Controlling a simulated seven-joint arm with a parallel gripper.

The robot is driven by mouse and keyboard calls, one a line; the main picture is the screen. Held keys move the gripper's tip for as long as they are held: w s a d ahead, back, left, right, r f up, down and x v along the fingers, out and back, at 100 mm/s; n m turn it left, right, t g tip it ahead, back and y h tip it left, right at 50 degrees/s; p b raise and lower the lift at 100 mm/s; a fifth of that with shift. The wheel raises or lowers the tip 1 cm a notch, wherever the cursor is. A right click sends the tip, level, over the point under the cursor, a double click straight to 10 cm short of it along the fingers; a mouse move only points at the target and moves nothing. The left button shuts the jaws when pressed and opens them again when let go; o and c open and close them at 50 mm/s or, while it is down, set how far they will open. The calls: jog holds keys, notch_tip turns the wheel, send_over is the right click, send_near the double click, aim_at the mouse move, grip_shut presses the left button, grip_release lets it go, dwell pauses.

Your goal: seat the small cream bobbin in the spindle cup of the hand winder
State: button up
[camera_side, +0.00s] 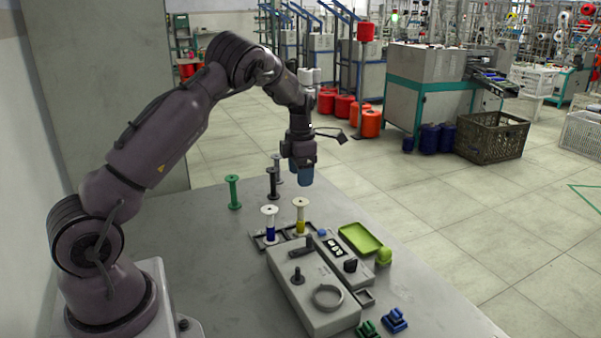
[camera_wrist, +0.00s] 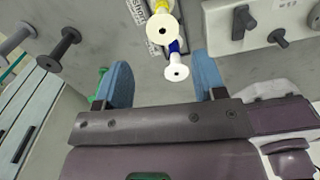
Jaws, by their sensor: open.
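A bobbin with cream flanges and yellow thread (camera_side: 301,222) stands upright at the back end of the hand winder; its flange shows in the wrist view (camera_wrist: 161,30). A whiter bobbin with blue thread (camera_side: 270,228) stands to its left, and its top shows in the wrist view (camera_wrist: 176,72). The grey hand winder (camera_side: 312,312) has a ring-shaped cup (camera_side: 318,299) on top, which looks empty. My gripper (camera_side: 301,184) is above and behind the bobbins. In the wrist view its blue fingers (camera_wrist: 163,95) are apart, with nothing held between them.
A green bobbin (camera_side: 233,193), a black bobbin (camera_side: 272,184) and a grey bobbin (camera_side: 277,170) stand at the back left. A lime tray (camera_side: 360,239) lies right of the winder. Blue (camera_side: 395,321) and green (camera_side: 368,330) parts lie in front. The table's left middle is clear.

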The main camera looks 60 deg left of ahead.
aim_at(301, 201)
jog(key=shift+d+f+n, duration=0.1)
jog(key=shift+n, duration=0.7)
jog(key=shift+f, duration=3.75)
jog(key=c, duration=0.6)
jog(key=shift+r, duration=0.15)
jog(key=shift+r, duration=2.4)
